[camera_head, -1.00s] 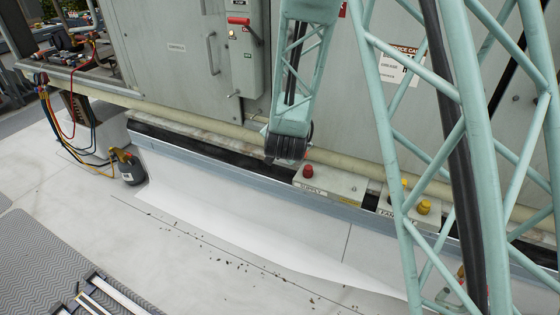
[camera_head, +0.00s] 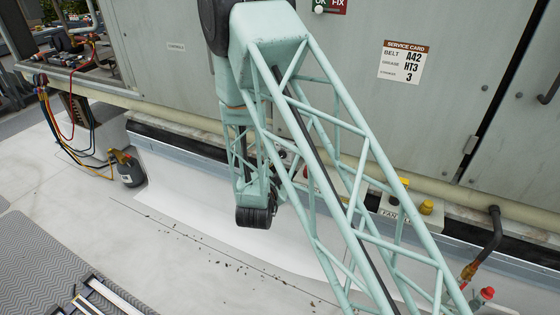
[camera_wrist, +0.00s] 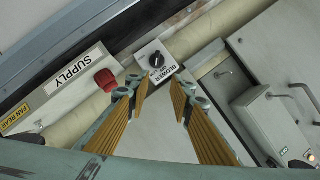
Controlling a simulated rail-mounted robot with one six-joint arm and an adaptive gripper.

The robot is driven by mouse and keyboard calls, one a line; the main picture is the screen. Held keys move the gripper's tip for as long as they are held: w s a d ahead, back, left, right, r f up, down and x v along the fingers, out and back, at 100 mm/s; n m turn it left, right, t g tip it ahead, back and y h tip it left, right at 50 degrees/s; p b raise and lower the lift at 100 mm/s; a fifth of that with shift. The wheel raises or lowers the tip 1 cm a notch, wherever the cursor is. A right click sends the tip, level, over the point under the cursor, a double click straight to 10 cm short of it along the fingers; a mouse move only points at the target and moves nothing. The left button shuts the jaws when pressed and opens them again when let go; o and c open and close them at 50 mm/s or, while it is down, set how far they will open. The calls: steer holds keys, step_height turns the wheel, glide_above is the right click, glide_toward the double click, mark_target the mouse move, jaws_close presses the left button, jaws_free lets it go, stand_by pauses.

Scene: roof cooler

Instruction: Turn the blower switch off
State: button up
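The blower switch is a black rotary knob (camera_wrist: 156,60) on a small pale box with a "BLOWER" label, at top centre in the wrist view. Its exact setting is too small to read surely. My gripper (camera_wrist: 160,92) is open and empty, its two yellow-padded fingers pointing toward the box. The knob appears just beyond the gap between the fingertips, with no contact visible. In the head view my arm hides the blower switch, and the gripper fingers cannot be made out.
A box labelled "SUPPLY" (camera_wrist: 72,72) with a red knob (camera_wrist: 105,80) lies left of the switch. A grey handled panel (camera_wrist: 270,115) is at right. In the head view, yellow buttons (camera_head: 426,207), a pipe (camera_head: 455,190) and a gauge-hose canister (camera_head: 128,170) are near the cabinet.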

steer(key=shift+s+a+f+t, duration=0.15)
steer(key=shift+f, duration=0.45)
steer(key=shift+s+a+f+t, duration=0.15)
steer(key=shift+f, duration=0.45)
steer(key=shift+w, duration=0.15)
steer(key=b+x, duration=0.2)
steer(key=x, duration=1.1)
steer(key=shift+w+d+b, duration=0.2)
steer(key=shift+b, duration=0.2)
steer(key=shift+f, duration=0.15)
jaws_close()
